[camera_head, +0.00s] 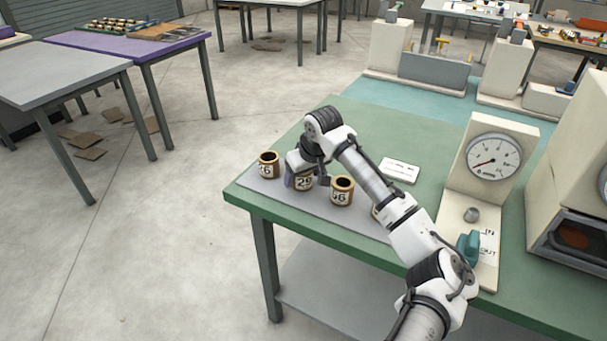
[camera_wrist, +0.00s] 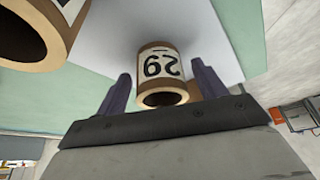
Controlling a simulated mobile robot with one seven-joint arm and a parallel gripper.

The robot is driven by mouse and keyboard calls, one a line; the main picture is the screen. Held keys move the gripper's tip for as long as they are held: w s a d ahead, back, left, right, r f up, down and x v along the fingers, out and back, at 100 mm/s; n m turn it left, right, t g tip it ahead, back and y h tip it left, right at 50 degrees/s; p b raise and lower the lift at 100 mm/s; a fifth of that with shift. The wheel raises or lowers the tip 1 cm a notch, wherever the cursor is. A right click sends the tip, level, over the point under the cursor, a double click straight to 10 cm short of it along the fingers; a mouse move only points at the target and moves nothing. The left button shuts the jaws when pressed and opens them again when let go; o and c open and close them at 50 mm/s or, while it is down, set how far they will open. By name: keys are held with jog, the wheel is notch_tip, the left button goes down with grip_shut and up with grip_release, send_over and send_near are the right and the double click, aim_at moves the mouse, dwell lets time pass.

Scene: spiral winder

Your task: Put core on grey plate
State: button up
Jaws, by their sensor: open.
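A brown core with a white label reading 29 (camera_head: 304,182) stands on the grey plate (camera_head: 272,191) at the near left edge of the green table. In the wrist view this core (camera_wrist: 158,68) lies between the two dark fingers of my gripper (camera_wrist: 163,88), which are open with gaps on both sides. In the head view my gripper (camera_head: 304,174) is over this core and hides part of it. A core (camera_head: 269,165) stands to its left and another, labelled 56 (camera_head: 342,191), to its right, both on the plate.
Part of another core shows beside my arm. A white card (camera_head: 399,170) lies behind the plate. A cream stand with a round dial (camera_head: 493,157) is on the right, with a teal part (camera_head: 468,248) at its base.

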jog(key=b+v, duration=0.2)
jog(key=v, duration=1)
jog(key=shift+r+b, duration=0.15)
jog(key=shift+b, duration=0.15)
